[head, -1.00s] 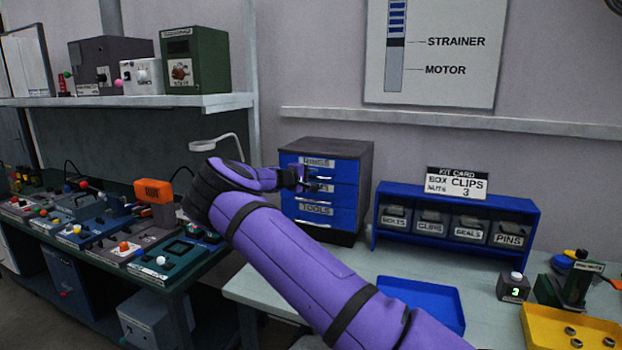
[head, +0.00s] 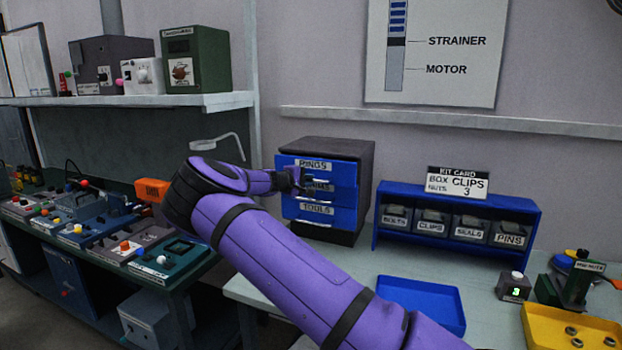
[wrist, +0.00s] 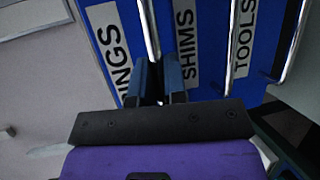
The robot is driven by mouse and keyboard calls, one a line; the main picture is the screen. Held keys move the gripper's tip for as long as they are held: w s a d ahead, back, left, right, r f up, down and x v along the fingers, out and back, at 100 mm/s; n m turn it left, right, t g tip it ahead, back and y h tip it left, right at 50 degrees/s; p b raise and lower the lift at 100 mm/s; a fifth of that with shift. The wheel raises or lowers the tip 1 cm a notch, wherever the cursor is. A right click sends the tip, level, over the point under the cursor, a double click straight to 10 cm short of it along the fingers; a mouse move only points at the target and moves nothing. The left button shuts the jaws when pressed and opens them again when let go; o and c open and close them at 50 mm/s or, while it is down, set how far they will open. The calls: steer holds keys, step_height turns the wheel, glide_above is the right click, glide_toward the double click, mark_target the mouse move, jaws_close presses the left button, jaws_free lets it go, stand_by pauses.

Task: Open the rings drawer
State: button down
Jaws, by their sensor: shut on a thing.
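The drawer cabinet (head: 366,185) is dark, with blue fronts, and stands on the bench by the wall. The rings drawer (head: 295,165) is the top one. Its front stands a little forward of the fronts below. My gripper (head: 300,182) is at its lower edge, shut on the bar handle (wrist: 151,30) of the rings drawer, one finger on each side of it in the wrist view. The shims drawer (head: 346,187) is just below and partly hidden by my gripper. The tools drawer (head: 317,210) is at the bottom and looks closed.
A blue rack (head: 374,222) of labelled bins stands to the right, with a kit card (head: 457,183) on top. A blue tray (head: 425,303) and a yellow tray (head: 550,340) lie on the bench.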

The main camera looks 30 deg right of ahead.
steer(key=s+a, duration=0.8)
steer(key=a, duration=0.2)
steer(key=shift+s+a, duration=0.15)
steer(key=shift+a, duration=0.15)
steer(key=c, duration=1.2)
jaws_free()
steer(key=v, duration=1)
steer(key=shift+a, duration=0.35)
